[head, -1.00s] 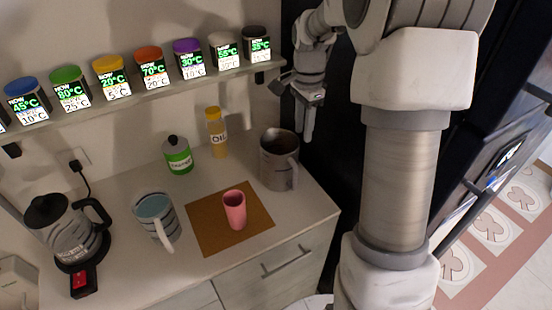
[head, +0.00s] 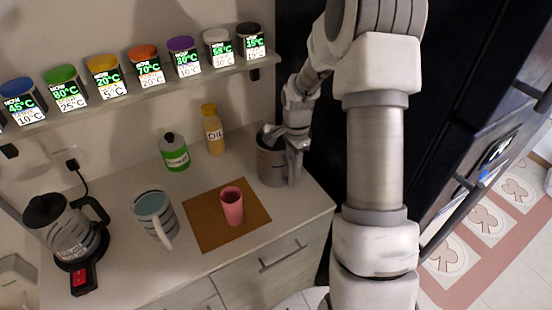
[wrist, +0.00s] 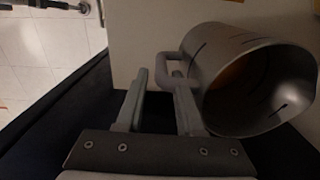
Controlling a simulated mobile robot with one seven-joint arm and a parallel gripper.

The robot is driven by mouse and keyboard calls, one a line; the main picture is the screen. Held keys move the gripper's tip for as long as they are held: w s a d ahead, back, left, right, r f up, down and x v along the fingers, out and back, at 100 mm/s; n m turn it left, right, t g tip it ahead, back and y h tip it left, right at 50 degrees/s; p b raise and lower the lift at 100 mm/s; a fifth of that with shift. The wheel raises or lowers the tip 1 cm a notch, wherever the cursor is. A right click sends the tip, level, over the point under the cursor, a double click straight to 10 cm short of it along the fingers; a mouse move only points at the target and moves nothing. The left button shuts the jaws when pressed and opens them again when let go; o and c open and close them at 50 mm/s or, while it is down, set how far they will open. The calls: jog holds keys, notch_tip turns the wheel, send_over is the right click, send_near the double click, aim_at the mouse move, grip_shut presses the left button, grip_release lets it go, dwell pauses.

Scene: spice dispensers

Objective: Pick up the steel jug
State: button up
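The steel jug (head: 270,166) stands upright at the back right of the counter, grey with dark streaks. In the wrist view the jug (wrist: 225,62) lies at the right, its mouth toward the camera and something brownish inside. Its handle (wrist: 167,62) is at my fingertips, its outer part between them. My gripper (wrist: 160,82) is open, and the right finger overlaps the handle's edge; I cannot tell if they touch. In the head view my gripper (head: 296,148) is at the jug's right side and hides part of its rim and handle.
A pink cup (head: 232,206) stands on a brown mat (head: 205,230). A green-labelled bottle (head: 174,152), an oil bottle (head: 212,130), a light-blue jug (head: 154,212) and a kettle (head: 68,228) stand to the left. A shelf of spice jars (head: 150,85) runs above. A dark tall surface is at the right.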

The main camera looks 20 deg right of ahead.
jog(key=shift+a+f, duration=0.1)
jog(key=shift+f, duration=1.3)
jog(key=shift+c, duration=0.3)
grip_shut()
jog(key=shift+w+r, duration=0.15)
jog(key=shift+w, duration=0.05)
